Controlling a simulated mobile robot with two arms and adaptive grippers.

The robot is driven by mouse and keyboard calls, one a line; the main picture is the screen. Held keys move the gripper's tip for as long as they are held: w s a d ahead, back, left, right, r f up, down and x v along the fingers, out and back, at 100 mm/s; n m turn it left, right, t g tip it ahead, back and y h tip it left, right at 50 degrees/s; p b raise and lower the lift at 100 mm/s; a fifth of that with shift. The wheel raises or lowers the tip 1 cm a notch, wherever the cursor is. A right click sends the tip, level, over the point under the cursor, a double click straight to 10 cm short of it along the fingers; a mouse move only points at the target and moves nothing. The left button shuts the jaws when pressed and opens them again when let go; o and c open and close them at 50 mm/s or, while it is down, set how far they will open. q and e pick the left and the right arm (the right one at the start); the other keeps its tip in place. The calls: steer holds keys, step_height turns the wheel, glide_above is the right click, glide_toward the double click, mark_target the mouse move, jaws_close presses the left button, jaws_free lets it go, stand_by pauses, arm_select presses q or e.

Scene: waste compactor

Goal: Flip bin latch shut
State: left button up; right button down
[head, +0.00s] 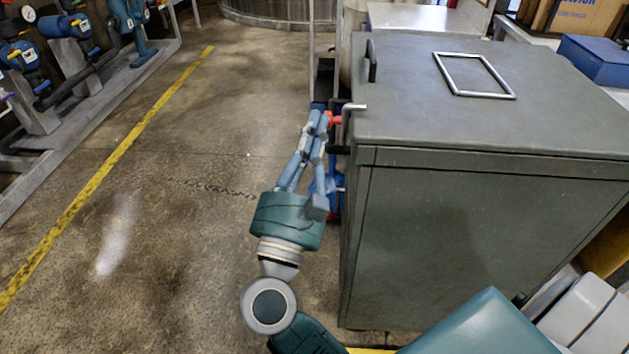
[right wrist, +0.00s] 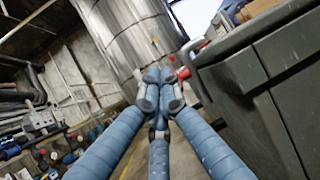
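The bin (head: 480,220) is a large grey-green box with its lid down, on the right in the head view. The latch (head: 347,116) is a bent metal rod with a red part, on the bin's left side near the lid edge. The red part also shows in the right wrist view (right wrist: 183,73). My right gripper (head: 320,118) has its fingers together, with nothing visible between them. Its tips are just left of the red part; whether they touch it I cannot tell. The right wrist view shows the same fingertips (right wrist: 160,77) meeting. My left gripper is not in view.
A rectangular metal handle (head: 474,94) sits on the lid, and a dark handle (head: 371,62) stands at its left edge. Blue objects (head: 333,185) are beside the bin behind my gripper. Open floor (head: 190,200) lies left, with pipes and valves beyond a yellow line.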

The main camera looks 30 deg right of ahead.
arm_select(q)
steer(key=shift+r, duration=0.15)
arm_select(e)
steer(key=shift+w+d+r, duration=0.2)
steer(key=shift+w, duration=0.05)
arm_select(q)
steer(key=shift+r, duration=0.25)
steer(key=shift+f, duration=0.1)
arm_select(e)
steer(key=v, duration=1.2)
stand_by(0.3)
